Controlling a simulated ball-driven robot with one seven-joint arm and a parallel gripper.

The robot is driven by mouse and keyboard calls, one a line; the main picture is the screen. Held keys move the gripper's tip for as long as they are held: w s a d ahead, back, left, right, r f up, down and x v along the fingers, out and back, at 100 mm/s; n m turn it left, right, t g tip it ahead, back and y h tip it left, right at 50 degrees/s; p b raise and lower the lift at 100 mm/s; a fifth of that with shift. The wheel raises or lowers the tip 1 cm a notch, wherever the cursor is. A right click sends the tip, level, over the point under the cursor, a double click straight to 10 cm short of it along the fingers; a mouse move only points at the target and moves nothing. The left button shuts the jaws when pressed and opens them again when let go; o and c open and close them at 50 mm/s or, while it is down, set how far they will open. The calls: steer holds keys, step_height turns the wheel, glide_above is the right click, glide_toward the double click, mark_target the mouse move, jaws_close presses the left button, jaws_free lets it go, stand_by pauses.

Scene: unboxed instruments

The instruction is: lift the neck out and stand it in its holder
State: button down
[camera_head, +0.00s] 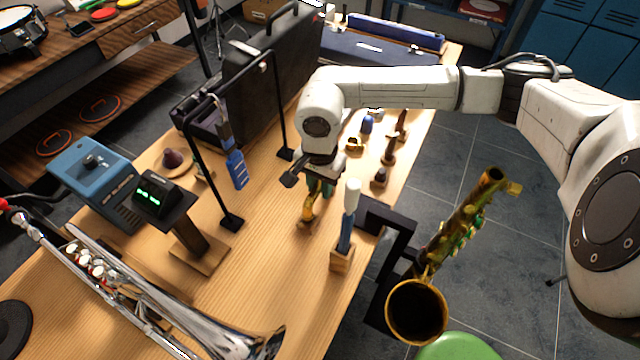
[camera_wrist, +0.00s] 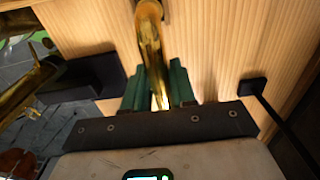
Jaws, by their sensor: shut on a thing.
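The neck (camera_head: 308,208) is a short curved brass tube, upright over the wooden table just below my gripper (camera_head: 321,187). In the wrist view the neck (camera_wrist: 150,42) runs between the green fingers of my gripper (camera_wrist: 158,88), which is shut on it. Its far end meets a small brown piece at the top of that view. In the head view a small wooden base shows at its foot; I cannot tell whether this is its holder or whether the neck rests in it. The upper part of the neck is hidden by the fingers.
A wooden block with a blue and white brush (camera_head: 346,228) stands close at right. A saxophone (camera_head: 450,250) hangs on a black stand beyond the table edge. A black frame (camera_head: 205,165) with a blue tag stands left. Small parts (camera_head: 388,150) and an open case (camera_head: 265,75) are behind.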

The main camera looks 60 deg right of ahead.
steer(key=shift+f+b, duration=0.85)
steer(key=shift+b, duration=0.5)
stand_by(1.5)
stand_by(0.5)
steer(key=c, duration=0.8)
jaws_free()
steer(key=shift+c, duration=0.2)
step_height(320, 180, up, 11)
steer(key=shift+f+b, duration=0.1)
steer(key=shift+b, duration=0.25)
